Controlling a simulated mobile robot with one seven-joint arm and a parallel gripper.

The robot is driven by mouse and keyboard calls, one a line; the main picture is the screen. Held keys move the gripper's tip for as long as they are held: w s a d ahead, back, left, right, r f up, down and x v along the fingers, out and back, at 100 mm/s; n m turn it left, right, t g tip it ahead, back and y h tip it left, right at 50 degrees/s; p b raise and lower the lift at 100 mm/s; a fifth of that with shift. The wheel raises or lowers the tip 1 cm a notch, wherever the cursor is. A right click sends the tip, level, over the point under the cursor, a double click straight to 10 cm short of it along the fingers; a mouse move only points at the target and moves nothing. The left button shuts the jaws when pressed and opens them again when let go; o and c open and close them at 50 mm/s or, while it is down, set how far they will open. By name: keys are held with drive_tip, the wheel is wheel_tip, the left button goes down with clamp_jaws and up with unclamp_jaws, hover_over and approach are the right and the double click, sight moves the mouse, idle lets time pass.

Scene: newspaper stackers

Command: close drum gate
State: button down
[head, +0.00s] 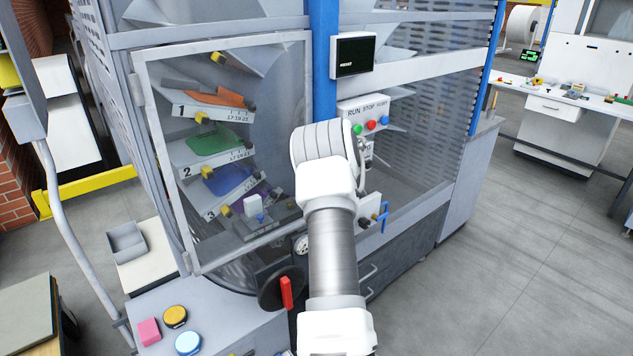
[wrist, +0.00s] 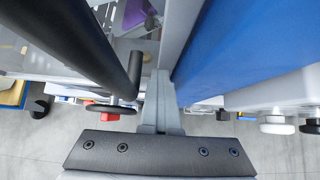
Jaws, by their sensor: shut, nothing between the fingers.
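The drum gate (head: 140,110) is a pale metal frame with a clear pane, at the left of the machine in the head view. Its right edge is close to the blue post (head: 323,60), and a small gap there is hard to judge. In the wrist view, a black bar handle (wrist: 85,40) is at the left and the blue post (wrist: 235,45) at the right. My gripper (wrist: 160,80) is shut and empty between them, near a grey upright strip. Whether it touches the strip is unclear. In the head view my wrist hides the fingers.
Behind the pane are numbered trays (head: 205,150). A panel with coloured buttons (head: 371,124) and a small screen (head: 354,55) are on the machine. A black wheel with a red handle (head: 286,292) is below the gate. The right floor is clear.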

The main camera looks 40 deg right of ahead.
drive_tip(key=shift+w+a+r, duration=0.25)
drive_tip(key=shift+w+r, duration=0.1)
drive_tip(key=shift+w, duration=0.25)
drive_tip(key=shift+r, duration=0.1)
drive_tip(key=s+d+f+b+v, duration=0.1)
drive_tip(key=b+v, duration=0.1)
drive_tip(key=v, duration=1.5)
drive_tip(key=shift+s+r, duration=0.2)
drive_tip(key=shift+r, duration=0.05)
drive_tip(key=shift+a, duration=0.1)
